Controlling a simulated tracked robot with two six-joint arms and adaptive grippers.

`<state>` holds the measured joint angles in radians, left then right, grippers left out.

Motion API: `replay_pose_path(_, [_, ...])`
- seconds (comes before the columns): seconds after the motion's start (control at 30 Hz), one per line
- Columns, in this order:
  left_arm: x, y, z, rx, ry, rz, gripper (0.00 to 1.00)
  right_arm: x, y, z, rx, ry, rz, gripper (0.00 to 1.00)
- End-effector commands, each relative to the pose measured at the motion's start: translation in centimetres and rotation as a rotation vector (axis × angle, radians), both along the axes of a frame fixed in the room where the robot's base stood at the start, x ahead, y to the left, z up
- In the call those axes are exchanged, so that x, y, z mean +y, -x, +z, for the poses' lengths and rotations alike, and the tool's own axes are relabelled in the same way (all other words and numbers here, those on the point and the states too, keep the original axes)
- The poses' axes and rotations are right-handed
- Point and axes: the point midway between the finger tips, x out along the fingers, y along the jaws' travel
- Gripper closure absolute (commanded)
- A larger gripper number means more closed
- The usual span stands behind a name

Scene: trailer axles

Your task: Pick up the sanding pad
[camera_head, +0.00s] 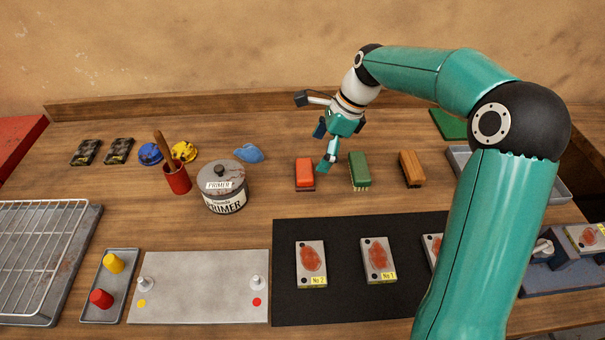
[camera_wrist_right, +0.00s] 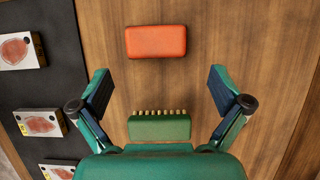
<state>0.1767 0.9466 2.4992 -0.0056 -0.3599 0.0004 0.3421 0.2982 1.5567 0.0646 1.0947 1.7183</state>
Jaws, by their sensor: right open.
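An orange-red block with a dark underside, which looks like the sanding pad (camera_head: 305,173), lies on the wooden table. In the right wrist view the orange block (camera_wrist_right: 156,41) lies beyond my fingertips, not between them. My right gripper (camera_head: 325,150) is open and empty above the table, between the orange block and a green brush (camera_head: 360,169). In the right wrist view my open fingers (camera_wrist_right: 161,85) stand wide apart. The green brush (camera_wrist_right: 160,127) shows close to the palm, its bristles partly visible. My left gripper is out of view.
A wooden brush (camera_head: 411,169) lies right of the green one. A primer can (camera_head: 222,188) and blue cloth (camera_head: 249,153) are to the left. A black mat (camera_head: 340,292) with marked plates lies in front. Bare wood surrounds the orange block.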

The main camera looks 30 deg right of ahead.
Motion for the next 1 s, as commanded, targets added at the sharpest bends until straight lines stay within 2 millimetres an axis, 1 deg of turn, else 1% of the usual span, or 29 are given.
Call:
replay_pose_path(0.03, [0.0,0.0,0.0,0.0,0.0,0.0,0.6,0.2,-0.1,-0.5,0.002,-0.001,0.001,0.0])
replay_pose_path(0.27, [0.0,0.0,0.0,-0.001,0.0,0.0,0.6,0.6,-0.2,-1.8,0.003,-0.002,0.0,0.0])
replay_pose_path(0.5, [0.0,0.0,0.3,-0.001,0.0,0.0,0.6,1.8,-0.6,-4.9,0.003,-0.002,-0.001,0.0])
replay_pose_path(0.6, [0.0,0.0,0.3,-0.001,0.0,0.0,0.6,2.0,-0.8,-5.7,0.001,0.0,-0.002,0.0])
replay_pose_path(0.87, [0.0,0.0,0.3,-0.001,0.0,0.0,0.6,2.1,-0.9,-5.9,0.0,0.0,-0.002,0.0])
replay_pose_path(0.97, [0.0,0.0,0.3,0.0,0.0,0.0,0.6,2.1,-0.9,-5.9,0.0,0.0,-0.002,0.15])
replay_pose_path(1.0, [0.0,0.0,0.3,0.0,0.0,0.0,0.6,2.1,-0.9,-5.9,0.0,0.0,-0.002,0.22])
